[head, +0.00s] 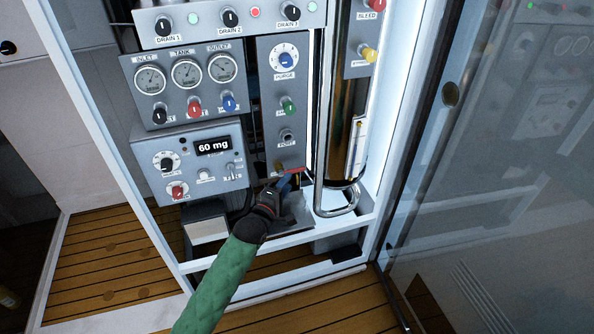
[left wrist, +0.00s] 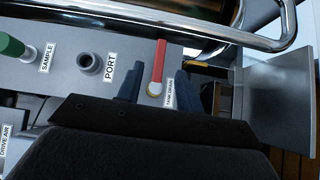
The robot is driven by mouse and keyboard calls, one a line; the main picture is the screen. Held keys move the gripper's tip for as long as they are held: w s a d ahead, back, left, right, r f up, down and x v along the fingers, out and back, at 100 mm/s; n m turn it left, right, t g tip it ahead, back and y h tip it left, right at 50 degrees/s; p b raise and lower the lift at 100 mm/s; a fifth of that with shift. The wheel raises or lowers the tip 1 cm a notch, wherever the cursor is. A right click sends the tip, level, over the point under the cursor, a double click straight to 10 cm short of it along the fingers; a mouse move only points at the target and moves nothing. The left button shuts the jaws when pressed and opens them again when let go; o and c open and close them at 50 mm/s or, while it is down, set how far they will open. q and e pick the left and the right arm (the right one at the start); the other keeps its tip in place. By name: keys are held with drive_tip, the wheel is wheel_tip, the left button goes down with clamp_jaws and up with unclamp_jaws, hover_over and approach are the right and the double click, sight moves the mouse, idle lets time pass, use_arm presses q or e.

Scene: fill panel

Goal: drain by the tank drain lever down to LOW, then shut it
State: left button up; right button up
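The tank drain lever (head: 294,171) has a red handle and sits at the bottom of the narrow grey panel. In the left wrist view the lever (left wrist: 159,62) points up the picture from its brass hub, above the TANK DRAIN label (left wrist: 169,94). My left gripper (head: 284,183) is at the lever; its blue fingers stand apart on either side of the hub in the wrist view, with a visible gap. The tank (head: 347,70) looks like a dark amber cylinder behind the chrome rail. Its level and any LOW mark cannot be read. My right gripper is not in view.
A chrome rail (head: 318,130) runs down right of the lever and bends below it. The port (head: 287,137) and green sample knob sit above. A grey tray (head: 297,211) lies below. A glass door (head: 490,190) stands at the right.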

sight(296, 172)
use_arm(q)
drive_tip(key=shift+n, duration=0.3)
drive_tip(key=shift+x, duration=3.85)
drive_tip(key=shift+c, duration=0.3)
clamp_jaws()
